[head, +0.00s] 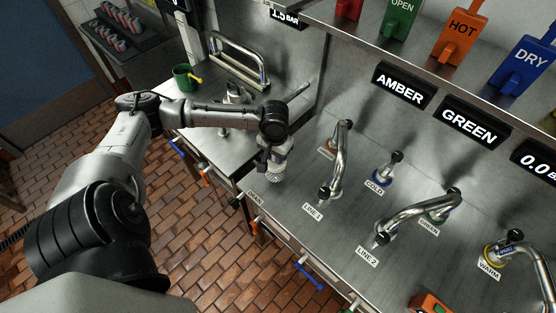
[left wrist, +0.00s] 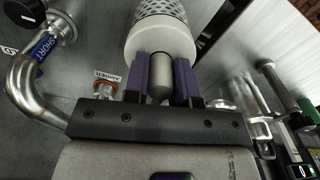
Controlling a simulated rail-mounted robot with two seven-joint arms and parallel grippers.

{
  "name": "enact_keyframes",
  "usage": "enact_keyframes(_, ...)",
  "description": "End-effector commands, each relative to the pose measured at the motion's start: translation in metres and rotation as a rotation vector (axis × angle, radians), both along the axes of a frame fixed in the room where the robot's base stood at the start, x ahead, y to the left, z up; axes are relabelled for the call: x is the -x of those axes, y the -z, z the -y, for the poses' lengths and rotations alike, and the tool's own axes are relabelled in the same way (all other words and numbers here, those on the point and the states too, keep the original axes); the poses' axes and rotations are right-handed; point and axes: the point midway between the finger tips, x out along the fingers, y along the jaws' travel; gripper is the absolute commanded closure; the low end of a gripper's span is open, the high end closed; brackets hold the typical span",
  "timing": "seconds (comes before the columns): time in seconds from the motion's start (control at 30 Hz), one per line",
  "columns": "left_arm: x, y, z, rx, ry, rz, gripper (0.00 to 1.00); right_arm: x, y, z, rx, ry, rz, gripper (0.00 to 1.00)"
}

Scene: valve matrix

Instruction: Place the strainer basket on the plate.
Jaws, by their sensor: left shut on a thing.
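The strainer basket (head: 275,171) hangs under my left gripper (head: 276,147) in the head view, over the front edge area of the metal counter. In the left wrist view, the purple fingers of my left gripper (left wrist: 161,80) are shut on the grey knob of the strainer basket (left wrist: 160,38), with its pale rim and perforated body beyond. From these views I cannot tell whether the basket touches anything below. I cannot make out the plate. My right gripper is not in view.
Bent metal pipes with black valve knobs stand on the counter (head: 297,225) right of the basket; the nearest is the LINE 1 pipe (head: 338,165). A green mug (head: 184,78) is at the back left. A shelf with coloured tags (head: 461,38) overhangs the back right.

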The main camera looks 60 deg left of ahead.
Motion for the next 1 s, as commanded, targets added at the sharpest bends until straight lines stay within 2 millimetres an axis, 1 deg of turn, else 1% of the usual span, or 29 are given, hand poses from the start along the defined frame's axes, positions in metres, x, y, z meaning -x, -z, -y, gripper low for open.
enact_keyframes(0.03,-0.006,0.004,-0.004,0.002,-0.002,0.002,1.00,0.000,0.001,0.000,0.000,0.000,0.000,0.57)
enact_keyframes(0.2,-0.016,0.012,-0.012,0.001,-0.001,0.002,1.00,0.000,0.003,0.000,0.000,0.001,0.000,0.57)
enact_keyframes(0.37,-0.018,0.015,-0.014,0.001,0.002,0.001,1.00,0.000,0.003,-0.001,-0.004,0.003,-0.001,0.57)
enact_keyframes(0.43,-0.018,0.020,-0.014,0.001,0.002,-0.001,1.00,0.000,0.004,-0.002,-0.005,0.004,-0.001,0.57)
enact_keyframes(0.7,-0.018,0.052,-0.014,0.000,0.001,0.000,1.00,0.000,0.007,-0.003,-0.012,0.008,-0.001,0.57)
enact_keyframes(1.0,-0.018,0.054,-0.014,-0.001,0.002,0.001,1.00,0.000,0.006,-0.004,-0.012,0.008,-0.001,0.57)
